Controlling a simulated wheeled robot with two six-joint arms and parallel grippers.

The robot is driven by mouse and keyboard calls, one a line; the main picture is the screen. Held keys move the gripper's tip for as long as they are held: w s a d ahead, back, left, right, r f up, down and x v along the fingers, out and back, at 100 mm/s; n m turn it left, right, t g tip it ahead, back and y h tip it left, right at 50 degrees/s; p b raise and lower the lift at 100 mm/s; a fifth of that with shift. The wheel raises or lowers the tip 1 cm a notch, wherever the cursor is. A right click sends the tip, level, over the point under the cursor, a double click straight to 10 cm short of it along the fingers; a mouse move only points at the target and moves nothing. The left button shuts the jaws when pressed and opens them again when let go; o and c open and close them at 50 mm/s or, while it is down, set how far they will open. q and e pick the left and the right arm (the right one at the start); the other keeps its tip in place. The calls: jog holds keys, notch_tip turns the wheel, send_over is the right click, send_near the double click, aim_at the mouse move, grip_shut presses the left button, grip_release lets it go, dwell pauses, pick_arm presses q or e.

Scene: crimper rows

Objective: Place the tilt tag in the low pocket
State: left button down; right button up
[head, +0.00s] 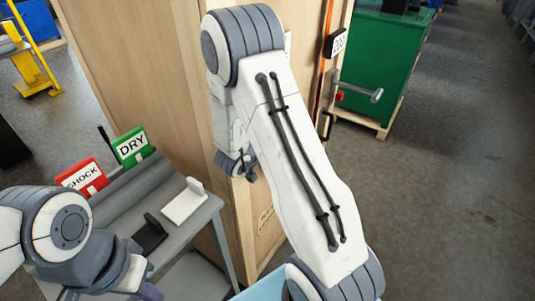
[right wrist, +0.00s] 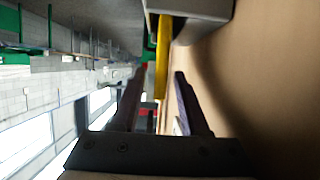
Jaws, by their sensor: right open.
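I cannot pick out a tilt tag or a low pocket for certain in either view. A tall wooden crate (head: 140,70) stands in the middle of the head view. My right arm crosses in front of it and hides part of it. My right gripper (right wrist: 157,76) is open beside a plain wooden face in the right wrist view. A narrow yellow strip (right wrist: 162,65) shows between or beyond its fingers; I cannot tell whether they touch it. My left gripper (head: 150,291) is at the lower left, partly cut off, and its jaw opening is not clear.
A grey table (head: 203,232) holds a red SHOCK sign (head: 82,177), a green DRY sign (head: 132,147), a white stand (head: 184,203) and a black stand (head: 150,236). A green cabinet (head: 378,60) stands behind.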

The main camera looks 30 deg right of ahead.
jog(key=s+a+b, duration=0.1)
jog(key=s+a, duration=0.2)
jog(key=a, duration=0.4)
jog(key=shift+s+a, duration=0.15)
jog(key=shift+a, duration=0.2)
